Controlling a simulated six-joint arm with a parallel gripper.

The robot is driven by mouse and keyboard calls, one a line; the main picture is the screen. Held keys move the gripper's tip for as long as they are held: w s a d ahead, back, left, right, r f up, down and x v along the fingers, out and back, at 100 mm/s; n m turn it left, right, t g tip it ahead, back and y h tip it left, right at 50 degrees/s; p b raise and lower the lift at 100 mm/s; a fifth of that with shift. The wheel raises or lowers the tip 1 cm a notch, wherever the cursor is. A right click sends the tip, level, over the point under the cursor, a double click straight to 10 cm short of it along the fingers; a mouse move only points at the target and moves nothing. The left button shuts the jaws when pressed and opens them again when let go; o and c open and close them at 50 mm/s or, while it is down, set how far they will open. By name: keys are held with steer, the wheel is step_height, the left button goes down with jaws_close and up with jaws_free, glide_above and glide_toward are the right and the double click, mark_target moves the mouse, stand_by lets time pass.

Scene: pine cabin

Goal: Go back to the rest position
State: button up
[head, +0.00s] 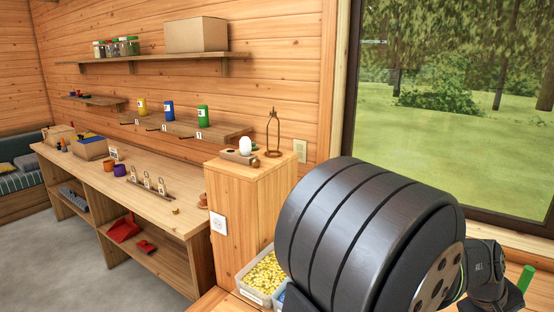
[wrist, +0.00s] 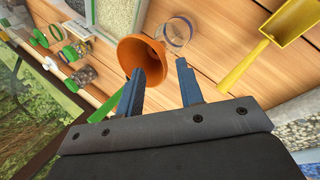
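My gripper (wrist: 163,85) shows in the wrist view with its two blue fingers apart and bare wood visible between them. It is open and holds nothing that I can see. An orange funnel (wrist: 136,50) lies beyond the left finger, which covers part of it; whether they touch I cannot tell. In the head view my large dark arm link fills the lower right, and the fingers cannot be made out there.
In the wrist view, a clear round container (wrist: 176,32) is beyond the fingers, a yellow scoop (wrist: 265,48) at upper right, and green-lidded jars (wrist: 78,52) at left. In the head view, a tub of yellow pieces (head: 264,275) stands by the wooden cabinet (head: 258,205), near my arm.

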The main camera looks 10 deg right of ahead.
steer(key=v, duration=1.4)
steer(key=x, duration=1.7)
step_height(320, 180, up, 8)
steer(key=shift+f, duration=0.1)
steer(key=shift+n+t, duration=0.4)
steer(key=shift+n, duration=0.2)
steer(key=shift+w+f, duration=0.3)
steer(key=shift+w, duration=0.3)
steer(key=shift+w+f, duration=0.3)
steer(key=shift+w, duration=0.35)
steer(key=shift+w+f, duration=0.3)
steer(key=shift+w, duration=0.3)
